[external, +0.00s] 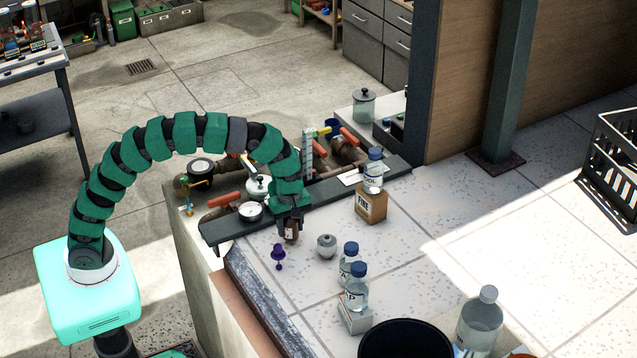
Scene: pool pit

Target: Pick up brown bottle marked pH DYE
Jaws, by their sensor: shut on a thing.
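A small brown bottle (291,230) shows just below my gripper (290,217), at the end of the green segmented arm. My gripper is shut on the brown bottle and points down over the pale speckled tiles, by the dark ledge. The bottle's upper part is hidden by the gripper, and its label is too small to read. I cannot tell whether its bottom touches the tiles.
Close by are a purple stand-like item (278,256), a grey round pot (326,246) and clear blue-capped bottles (357,290). A brown box (371,204) carries another bottle (373,172). Pipes and valves (226,200) lie behind.

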